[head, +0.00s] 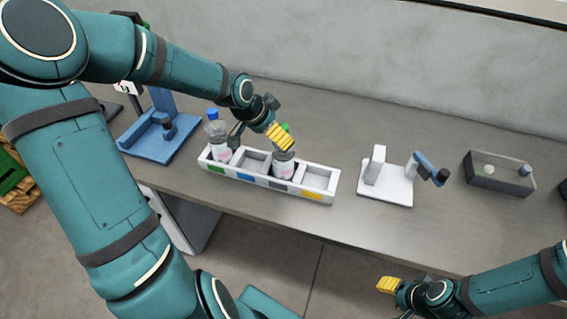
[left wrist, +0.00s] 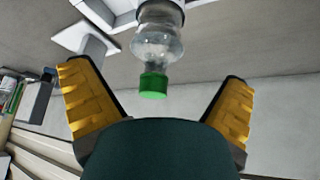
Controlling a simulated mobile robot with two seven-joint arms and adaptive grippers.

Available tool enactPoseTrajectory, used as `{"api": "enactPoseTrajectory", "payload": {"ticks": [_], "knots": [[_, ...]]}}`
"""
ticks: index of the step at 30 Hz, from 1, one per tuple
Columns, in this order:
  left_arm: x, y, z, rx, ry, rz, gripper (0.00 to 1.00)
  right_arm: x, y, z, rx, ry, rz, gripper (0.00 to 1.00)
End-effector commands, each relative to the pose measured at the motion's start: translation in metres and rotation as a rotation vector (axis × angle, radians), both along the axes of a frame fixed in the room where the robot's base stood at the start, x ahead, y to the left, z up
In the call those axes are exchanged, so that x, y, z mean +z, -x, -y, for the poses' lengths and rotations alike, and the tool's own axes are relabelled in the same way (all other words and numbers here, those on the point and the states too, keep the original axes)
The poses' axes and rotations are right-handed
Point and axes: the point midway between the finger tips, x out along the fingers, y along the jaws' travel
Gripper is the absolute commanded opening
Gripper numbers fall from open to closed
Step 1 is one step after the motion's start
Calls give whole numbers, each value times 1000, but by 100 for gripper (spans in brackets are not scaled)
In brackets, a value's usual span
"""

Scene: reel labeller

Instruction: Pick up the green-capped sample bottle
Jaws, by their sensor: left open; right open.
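The green-capped sample bottle (head: 284,167) stands in a compartment of the white rack (head: 228,177), the one with the grey label, third from the left. Its green cap (left wrist: 153,85) and clear shoulder show in the left wrist view, between the yellow fingers. My left gripper (head: 269,142) is open at the bottle's upper part and partly hides it in the head view. I cannot tell whether the fingers touch it. My right gripper (head: 388,286) is open and empty in front of the table, far from the rack.
A blue-capped bottle (head: 215,135) stands in the rack's green-labelled left compartment. A blue stand (head: 150,143) is left of the rack. A white device (head: 386,184) and a grey box (head: 499,174) are to the right. The table (head: 340,120) behind the rack is clear.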

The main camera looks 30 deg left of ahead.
Motion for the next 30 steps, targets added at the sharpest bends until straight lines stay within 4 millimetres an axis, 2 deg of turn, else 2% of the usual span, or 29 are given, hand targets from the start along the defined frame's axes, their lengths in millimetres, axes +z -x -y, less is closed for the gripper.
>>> {"api": "enactPoseTrajectory", "payload": {"ticks": [5,10,15,24,29,30], "knots": [[-9,-5,3,-1,0,0,100,-7,0,0,1,1,0,47],[-32,-15,10,-5,1,1,100,-23,2,-1,5,1,-6,47],[-48,-24,13,-1,1,1,100,-31,6,-2,12,-1,-15,47],[-49,-26,14,0,0,1,100,-30,7,-2,14,-2,-16,47],[-49,-25,14,0,0,0,44,-30,7,-2,13,-2,-15,47],[-49,-25,14,0,0,0,30,-30,7,-2,13,-2,-15,47]]}}
